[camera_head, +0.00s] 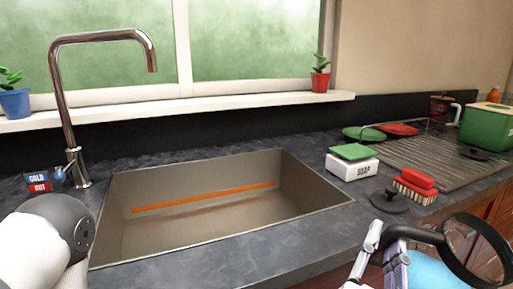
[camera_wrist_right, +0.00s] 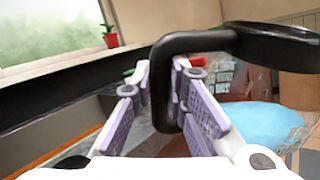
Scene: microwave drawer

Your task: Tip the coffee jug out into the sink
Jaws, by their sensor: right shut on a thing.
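The coffee jug (camera_head: 415,233) is at the lower right of the head view, with a black handle and a round black rim. In the right wrist view its black handle and rim (camera_wrist_right: 280,45) fill the upper right. My right gripper (camera_head: 385,248) is shut on the handle, its lilac finger pads on both sides of it. The jug is at the front of the counter, to the right of the sink (camera_head: 230,230), not over it. Its glass body is hard to make out, and I cannot tell how full it is. My left gripper is not in view.
A tall tap (camera_head: 66,115) stands at the sink's left rear. An orange strip (camera_head: 205,197) runs along the basin.

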